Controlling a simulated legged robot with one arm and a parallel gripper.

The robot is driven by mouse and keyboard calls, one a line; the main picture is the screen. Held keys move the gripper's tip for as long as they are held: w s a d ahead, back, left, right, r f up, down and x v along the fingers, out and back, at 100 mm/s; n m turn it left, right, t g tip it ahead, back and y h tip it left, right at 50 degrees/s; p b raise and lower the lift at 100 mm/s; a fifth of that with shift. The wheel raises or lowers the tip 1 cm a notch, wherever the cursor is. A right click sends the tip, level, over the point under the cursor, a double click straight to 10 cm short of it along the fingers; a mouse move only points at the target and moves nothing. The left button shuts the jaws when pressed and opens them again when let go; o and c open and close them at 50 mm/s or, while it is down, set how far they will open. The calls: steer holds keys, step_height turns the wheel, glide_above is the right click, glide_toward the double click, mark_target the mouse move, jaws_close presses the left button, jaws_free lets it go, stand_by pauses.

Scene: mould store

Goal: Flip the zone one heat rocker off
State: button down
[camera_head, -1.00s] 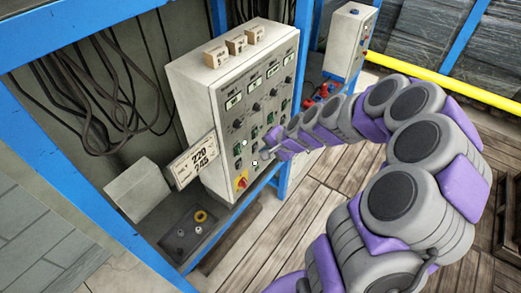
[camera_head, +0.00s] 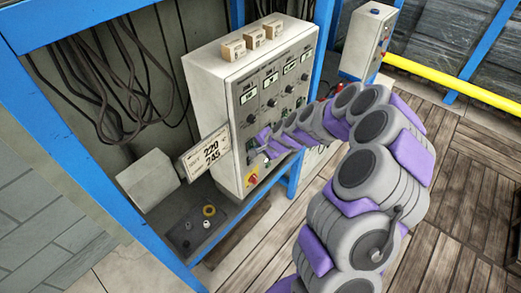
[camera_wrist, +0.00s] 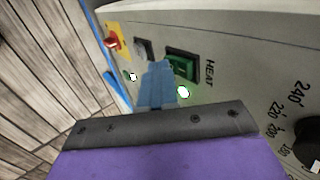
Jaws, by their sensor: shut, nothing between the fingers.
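The grey control box (camera_head: 212,88) has several columns of displays, dials and switches on its sloping front. In the wrist view, a green rocker (camera_wrist: 184,66) in a dark frame sits beside the word HEAT. A lit lamp (camera_wrist: 183,92) is close to it. My gripper (camera_wrist: 157,72) is shut and empty, its blue-grey fingertips just beside the rocker's left edge in the picture. I cannot tell whether they touch it. In the head view my gripper (camera_head: 257,152) is at the lower left of the panel and hides part of the first column.
A red emergency knob on yellow (camera_wrist: 113,40) and a grey switch (camera_wrist: 143,48) are close to my fingers. A dial (camera_wrist: 308,150) is at the right. A sign reading 220 and 245 (camera_head: 208,152) sticks out beside the box. A blue frame post (camera_head: 298,160) stands nearby.

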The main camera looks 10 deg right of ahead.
steer(key=shift+f, duration=0.1)
steer(key=shift+w+b, duration=0.1)
steer(key=shift+b, duration=0.4)
steer(key=shift+r+p, duration=0.5)
steer(key=shift+r, duration=0.3)
steer(key=p+v, duration=0.1)
steer(key=v, duration=1.6)
steer(key=shift+d, duration=0.25)
